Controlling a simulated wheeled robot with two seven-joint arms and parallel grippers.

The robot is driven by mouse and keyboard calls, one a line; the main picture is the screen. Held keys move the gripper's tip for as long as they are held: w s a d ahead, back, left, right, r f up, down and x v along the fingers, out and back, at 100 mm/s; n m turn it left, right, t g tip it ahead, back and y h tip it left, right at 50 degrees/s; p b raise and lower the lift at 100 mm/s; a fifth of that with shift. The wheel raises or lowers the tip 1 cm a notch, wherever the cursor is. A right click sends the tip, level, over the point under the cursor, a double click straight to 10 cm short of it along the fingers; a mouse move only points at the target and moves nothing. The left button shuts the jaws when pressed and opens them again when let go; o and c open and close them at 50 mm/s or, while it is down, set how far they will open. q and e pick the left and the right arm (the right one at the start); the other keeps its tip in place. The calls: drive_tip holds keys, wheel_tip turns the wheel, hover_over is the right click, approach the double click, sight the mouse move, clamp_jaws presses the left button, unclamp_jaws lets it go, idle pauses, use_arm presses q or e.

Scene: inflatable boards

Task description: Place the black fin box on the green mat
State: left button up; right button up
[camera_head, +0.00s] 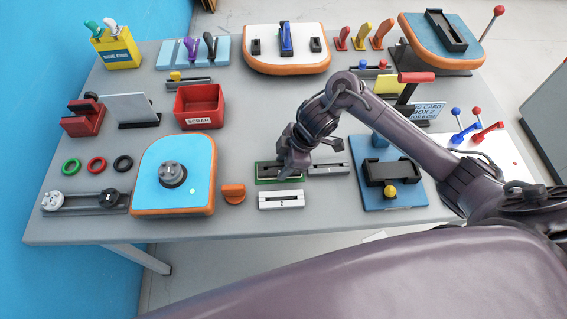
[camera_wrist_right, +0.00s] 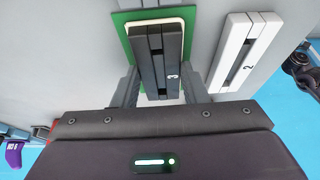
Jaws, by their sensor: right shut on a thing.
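The black fin box (camera_head: 266,168) is at the green mat (camera_head: 259,181), near the front middle of the table. In the right wrist view the black fin box (camera_wrist_right: 158,55), marked 3, covers most of the green mat (camera_wrist_right: 122,24), and a pale edge shows around its far end. I cannot tell whether its underside touches the mat. My right gripper (camera_head: 283,169) reaches down over it from the right. Its fingers (camera_wrist_right: 161,88) are shut on the box from both sides. My left gripper is not in view.
A white fin box (camera_head: 281,200) marked 2 lies just in front, and a grey one (camera_head: 328,169) lies to the right. A blue stand (camera_head: 390,185) is at the right.

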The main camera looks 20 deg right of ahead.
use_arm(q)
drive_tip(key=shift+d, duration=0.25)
use_arm(e)
drive_tip(key=shift+f, duration=0.2)
drive_tip(key=o, duration=1)
drive_tip(key=shift+r, duration=0.15)
drive_tip(key=shift+d+r, duration=0.15)
drive_tip(key=shift+r, duration=0.15)
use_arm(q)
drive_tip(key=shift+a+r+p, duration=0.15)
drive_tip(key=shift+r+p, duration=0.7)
use_arm(e)
drive_tip(key=v, duration=1.1)
drive_tip(key=shift+s+d+r, duration=0.1)
drive_tip(key=shift+d+r, duration=0.05)
drive_tip(key=shift+r, duration=0.05)
